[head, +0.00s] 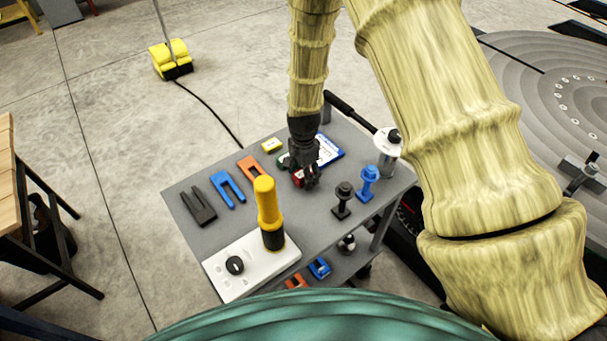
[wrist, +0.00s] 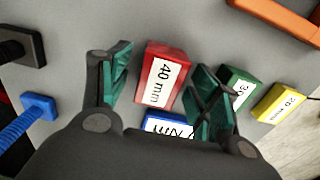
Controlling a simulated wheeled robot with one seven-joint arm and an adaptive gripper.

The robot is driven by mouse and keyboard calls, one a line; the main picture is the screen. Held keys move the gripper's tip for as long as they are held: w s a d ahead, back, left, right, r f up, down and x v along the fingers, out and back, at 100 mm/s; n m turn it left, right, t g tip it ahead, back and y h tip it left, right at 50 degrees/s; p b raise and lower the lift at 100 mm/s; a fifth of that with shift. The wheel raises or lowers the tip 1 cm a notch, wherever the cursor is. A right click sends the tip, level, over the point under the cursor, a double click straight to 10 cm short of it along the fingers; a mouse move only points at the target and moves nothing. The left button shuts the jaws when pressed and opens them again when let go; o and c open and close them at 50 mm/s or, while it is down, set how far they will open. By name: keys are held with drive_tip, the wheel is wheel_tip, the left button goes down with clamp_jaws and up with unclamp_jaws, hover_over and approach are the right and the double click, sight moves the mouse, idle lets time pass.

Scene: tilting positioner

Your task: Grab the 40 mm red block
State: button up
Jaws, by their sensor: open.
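The red block (wrist: 161,75), labelled "40 mm", lies on the grey cart top and shows between my two open fingers in the wrist view. In the head view the red block (head: 297,179) is mostly hidden behind my gripper (head: 306,180). My gripper (wrist: 160,88) is open, with one finger left of the block and one right of it. The fingers appear apart from the block. I cannot tell how far above the cart top the fingertips are.
A green block (wrist: 237,84) stands close to the right finger, with a yellow block (wrist: 278,103) beyond it. A blue-edged labelled item (wrist: 168,124) lies close by. Black (head: 343,199) and blue (head: 368,184) knobbed pieces stand right on the cart (head: 325,228). An orange fork-shaped piece (head: 256,167) lies left.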

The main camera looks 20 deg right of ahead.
drive_tip(key=shift+f, duration=0.15)
clamp_jaws()
idle(0.5)
